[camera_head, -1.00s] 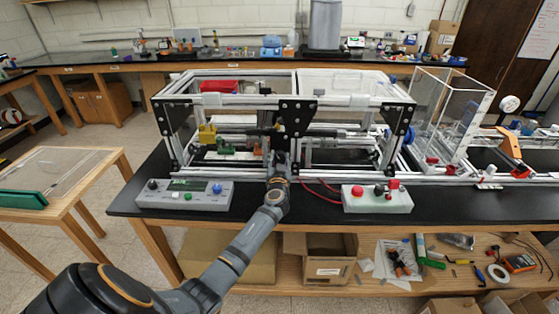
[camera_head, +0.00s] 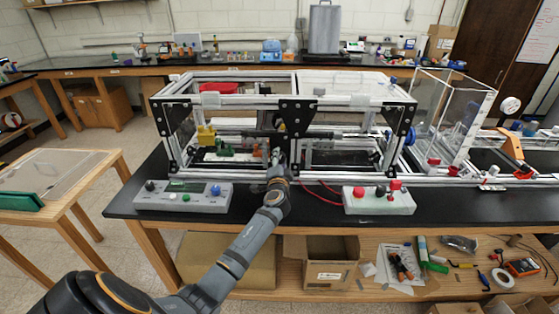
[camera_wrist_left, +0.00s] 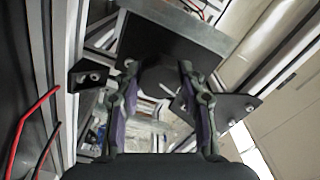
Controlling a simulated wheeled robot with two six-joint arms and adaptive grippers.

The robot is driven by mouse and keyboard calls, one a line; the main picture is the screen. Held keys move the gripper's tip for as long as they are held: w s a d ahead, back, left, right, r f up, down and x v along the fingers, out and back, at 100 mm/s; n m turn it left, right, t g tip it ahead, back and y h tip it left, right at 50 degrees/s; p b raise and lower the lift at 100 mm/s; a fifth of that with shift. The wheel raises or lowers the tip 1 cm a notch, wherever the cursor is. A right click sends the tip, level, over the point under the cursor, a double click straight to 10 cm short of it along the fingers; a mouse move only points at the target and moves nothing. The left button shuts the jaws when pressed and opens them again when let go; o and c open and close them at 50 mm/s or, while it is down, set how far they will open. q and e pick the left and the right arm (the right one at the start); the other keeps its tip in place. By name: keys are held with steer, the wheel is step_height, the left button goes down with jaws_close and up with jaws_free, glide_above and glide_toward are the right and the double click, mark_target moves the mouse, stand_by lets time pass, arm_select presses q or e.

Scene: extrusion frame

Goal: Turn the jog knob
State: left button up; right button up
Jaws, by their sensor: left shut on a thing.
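A grey control box (camera_head: 183,199) lies at the front left of the black bench. Which one is the jog knob, I cannot tell. My left gripper (camera_head: 276,150) is well away from both knobs, reaching into the frame by its middle post. In the left wrist view its fingers (camera_wrist_left: 157,72) are shut on a dark part (camera_wrist_left: 160,76), whose shape is partly hidden. My right gripper is not in view.
The aluminium extrusion frame (camera_head: 225,101) with black corner plates surrounds my gripper closely. A second box (camera_head: 375,205) with red buttons sits to the right, and red wires (camera_head: 320,194) lie between.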

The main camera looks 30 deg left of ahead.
arm_select(q)
steer(key=shift+f+m+p, duration=0.1)
steer(key=shift+m+p, duration=0.2)
steer(key=shift+m, duration=2)
steer(key=o, duration=0.9)
steer(key=v, duration=1.2)
steer(key=shift+d, duration=0.1)
